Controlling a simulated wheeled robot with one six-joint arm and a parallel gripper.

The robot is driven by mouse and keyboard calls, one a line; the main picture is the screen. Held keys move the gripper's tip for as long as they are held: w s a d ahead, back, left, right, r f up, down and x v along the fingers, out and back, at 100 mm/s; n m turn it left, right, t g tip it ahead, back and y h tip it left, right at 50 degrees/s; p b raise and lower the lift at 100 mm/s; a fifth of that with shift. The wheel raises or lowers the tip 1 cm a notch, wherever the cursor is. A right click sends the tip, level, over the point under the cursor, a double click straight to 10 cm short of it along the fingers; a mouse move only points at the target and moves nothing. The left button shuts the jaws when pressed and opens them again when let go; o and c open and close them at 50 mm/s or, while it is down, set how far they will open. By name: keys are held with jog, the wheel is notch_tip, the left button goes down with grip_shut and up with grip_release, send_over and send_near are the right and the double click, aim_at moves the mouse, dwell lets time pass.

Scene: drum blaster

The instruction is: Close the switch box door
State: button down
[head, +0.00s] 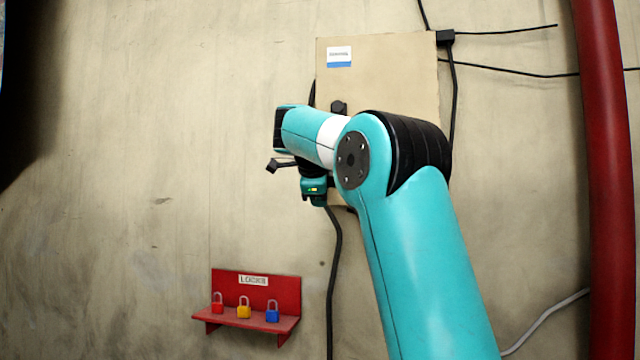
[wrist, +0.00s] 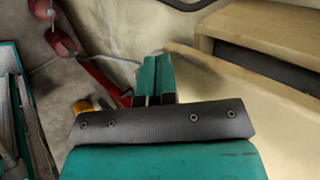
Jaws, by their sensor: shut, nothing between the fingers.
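The beige switch box (head: 385,60) is on the wall, with a white and blue label on its front. My arm covers its lower part in the head view. In the wrist view a beige box edge (wrist: 262,45) shows at upper right, with a dark strip under it and a pale panel (wrist: 285,115) below. I cannot tell from this how far the door stands open. My gripper's fingers (wrist: 156,80) are together and empty, left of the pale panel. In the head view only part of my gripper (head: 313,188) shows, near the box's lower left.
A red shelf (head: 240,318) with red, yellow and blue padlocks hangs at lower left. A thick red pipe (head: 607,180) runs down the right. Black cables (head: 334,270) run below the box and to its upper right. The wall left of the box is mostly clear.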

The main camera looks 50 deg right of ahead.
jog(key=w+d+m+p, duration=0.1)
jog(key=d, duration=0.1)
jog(key=w+d+m+g+p, duration=0.1)
jog(key=p, duration=0.1)
jog(key=shift+w+d+r+h, duration=0.15)
jog(key=shift+w+d+h, duration=0.05)
jog(key=shift+d+h, duration=0.2)
jog(key=shift+s+a+f+b, duration=0.15)
jog(key=shift+a+f+b, duration=0.1)
jog(key=shift+a+b, duration=0.15)
jog(key=a+f+p+v, duration=0.1)
jog(key=v, duration=1.1)
jog(key=shift+s+a+p, duration=0.3)
jog(key=shift+a+p, duration=0.1)
